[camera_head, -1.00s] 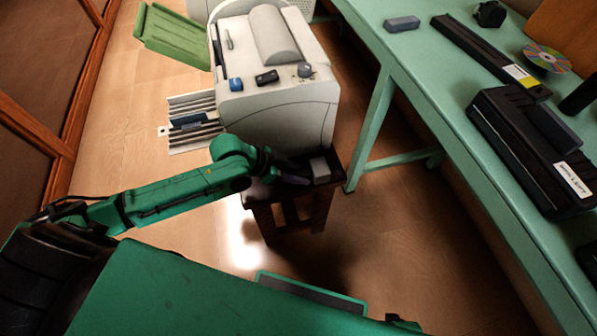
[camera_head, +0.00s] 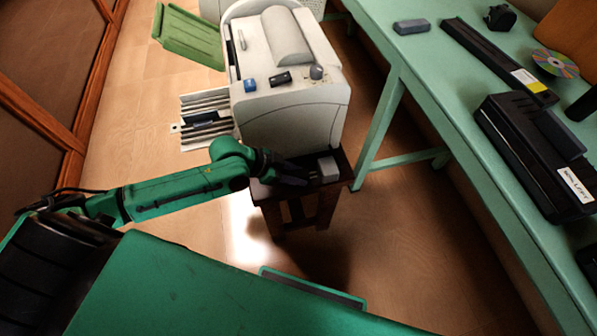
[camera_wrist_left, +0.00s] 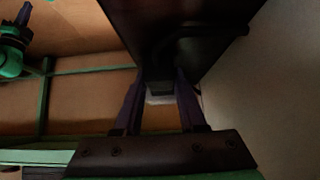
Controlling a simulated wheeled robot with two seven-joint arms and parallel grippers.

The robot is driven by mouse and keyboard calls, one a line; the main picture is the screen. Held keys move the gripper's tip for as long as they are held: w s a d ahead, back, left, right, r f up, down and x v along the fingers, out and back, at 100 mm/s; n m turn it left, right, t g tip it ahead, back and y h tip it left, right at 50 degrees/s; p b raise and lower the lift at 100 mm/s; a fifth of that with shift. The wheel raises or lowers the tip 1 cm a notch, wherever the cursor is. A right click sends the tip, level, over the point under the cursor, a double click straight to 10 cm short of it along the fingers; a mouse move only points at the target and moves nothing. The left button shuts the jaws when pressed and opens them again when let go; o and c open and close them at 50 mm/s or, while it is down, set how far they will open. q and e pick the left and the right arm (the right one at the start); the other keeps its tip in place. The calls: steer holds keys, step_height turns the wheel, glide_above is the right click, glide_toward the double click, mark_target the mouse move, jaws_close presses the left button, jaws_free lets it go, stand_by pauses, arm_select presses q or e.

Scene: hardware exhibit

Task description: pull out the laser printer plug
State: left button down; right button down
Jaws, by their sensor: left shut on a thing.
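The white laser printer (camera_head: 291,110) stands on a small dark stool (camera_head: 345,165). A light grey block (camera_head: 328,168), perhaps the socket, sits on the stool's front corner. My left gripper (camera_head: 308,176) is low beside the printer, with its fingertips close to this block. In the left wrist view my left gripper (camera_wrist_left: 158,92) is shut on a small dark piece (camera_wrist_left: 160,87), which looks like the plug. A pale patch shows just below it. I cannot tell whether plug and block touch. A green joint with a dark tip, probably my right arm, shows at that view's upper left.
A green table (camera_head: 440,110) runs along the right, with a black device (camera_head: 530,150), a disc (camera_head: 555,63) and a grey block (camera_head: 411,27) on it. Its leg stands close to the stool. Floor is open left of the stool.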

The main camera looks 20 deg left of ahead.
arm_select(q)
steer(key=shift+c, duration=2.4)
jaws_free()
steer(key=shift+s+a, duration=0.15)
steer(key=shift+a, duration=0.1)
steer(key=shift+r, duration=0.15)
steer(key=p+v, duration=0.2)
steer(key=v, duration=0.6)
steer(key=shift+s+p, duration=0.1)
steer(key=shift+p, duration=0.3)
steer(key=p+v, duration=0.3)
steer(key=v, duration=0.3)
steer(key=shift+a+p, duration=0.15)
steer(key=shift+p, duration=0.2)
